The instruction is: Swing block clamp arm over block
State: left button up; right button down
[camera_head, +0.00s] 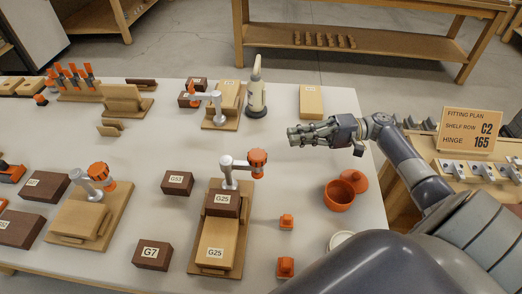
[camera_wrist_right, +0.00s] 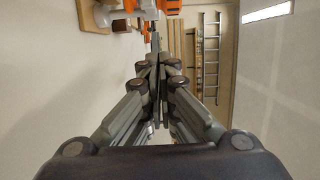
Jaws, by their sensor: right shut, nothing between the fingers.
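A block clamp (camera_head: 230,184) stands on a wooden board (camera_head: 204,262), with a dark block labelled G25 (camera_head: 221,207) at its post and a light block labelled G25 (camera_head: 216,240) nearer. Its grey arm (camera_head: 241,165) points right, its orange knob (camera_head: 257,163) beyond the board's edge. A second clamp (camera_head: 218,108) stands farther back, arm pointing left. A third clamp (camera_head: 95,181) stands at the left. My right gripper (camera_head: 291,136) is shut and empty above the table, behind and right of the G25 clamp. Its closed fingers show in the right wrist view (camera_wrist_right: 158,52). My left gripper is out of view.
Dark blocks G7 (camera_head: 152,267) and another (camera_head: 177,189) lie left of the G25 board. Two small orange pieces (camera_head: 286,221) (camera_head: 286,267), an orange pot (camera_head: 339,196) and a white bottle (camera_head: 256,98) stand on the table (camera_head: 310,175).

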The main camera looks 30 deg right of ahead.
aim_at(242, 165)
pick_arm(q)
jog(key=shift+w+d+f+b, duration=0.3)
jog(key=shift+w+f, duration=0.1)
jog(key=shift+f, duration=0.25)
pick_arm(e)
jog(key=shift+w+d+f, duration=0.35)
jog(key=shift+w+f, duration=0.1)
jog(key=shift+f, duration=0.3)
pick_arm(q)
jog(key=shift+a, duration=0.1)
pick_arm(e)
jog(key=shift+a+r, duration=0.1)
jog(key=shift+a, duration=0.05)
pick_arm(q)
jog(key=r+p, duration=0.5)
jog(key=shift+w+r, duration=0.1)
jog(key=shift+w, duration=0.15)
pick_arm(e)
jog(key=a, duration=1.1)
jog(key=shift+w+a, duration=0.25)
jog(key=shift+w, duration=0.05)
jog(key=shift+a, duration=0.1)
